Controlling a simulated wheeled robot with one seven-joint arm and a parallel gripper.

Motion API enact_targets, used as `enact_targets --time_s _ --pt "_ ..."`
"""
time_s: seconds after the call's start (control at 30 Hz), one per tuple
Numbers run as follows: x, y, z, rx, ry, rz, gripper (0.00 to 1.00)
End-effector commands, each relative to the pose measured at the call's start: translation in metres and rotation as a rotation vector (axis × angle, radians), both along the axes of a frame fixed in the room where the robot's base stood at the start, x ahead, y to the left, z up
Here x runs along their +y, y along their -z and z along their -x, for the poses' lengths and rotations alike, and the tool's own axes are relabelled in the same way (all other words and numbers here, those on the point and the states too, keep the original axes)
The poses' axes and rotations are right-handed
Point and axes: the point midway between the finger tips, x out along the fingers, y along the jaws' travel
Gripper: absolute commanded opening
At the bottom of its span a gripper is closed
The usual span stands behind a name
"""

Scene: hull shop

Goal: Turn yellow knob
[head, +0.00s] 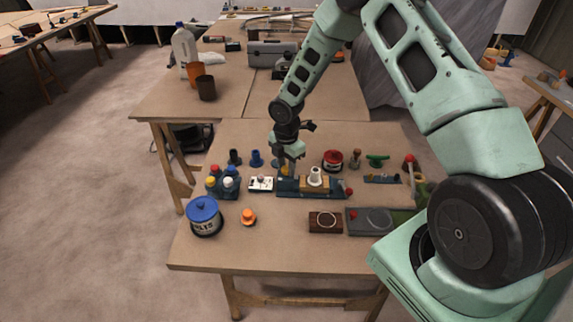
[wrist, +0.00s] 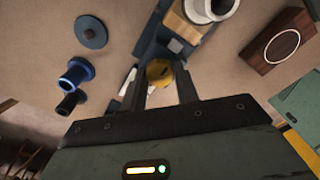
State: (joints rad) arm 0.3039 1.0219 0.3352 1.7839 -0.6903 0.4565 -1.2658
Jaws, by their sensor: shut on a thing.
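The yellow knob (wrist: 159,70) shows in the wrist view between the two fingertips of my gripper (wrist: 161,82). It sits at the end of a dark blue board (head: 313,190) on the workbench, which carries a wooden block and a white round piece. In the head view my gripper (head: 287,162) points down over the left part of this board, and only a small bit of yellow shows at its tips. My gripper is shut on the knob. The fingers hide the knob's sides, and its angle is hard to judge.
A white switch plate (head: 261,184) lies just left of the board. Blue (head: 256,159) and dark (head: 235,157) spools stand behind it.

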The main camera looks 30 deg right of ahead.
Motion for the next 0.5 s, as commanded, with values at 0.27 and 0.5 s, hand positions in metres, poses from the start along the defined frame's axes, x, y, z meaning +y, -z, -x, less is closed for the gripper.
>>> enact_targets --time_s 0.27,0.5 --pt "-0.0007 -0.0005 -0.0008 -0.002 -0.001 0.001 0.08" --pt "-0.0004 -0.0002 -0.0004 -0.001 0.001 0.001 0.52"
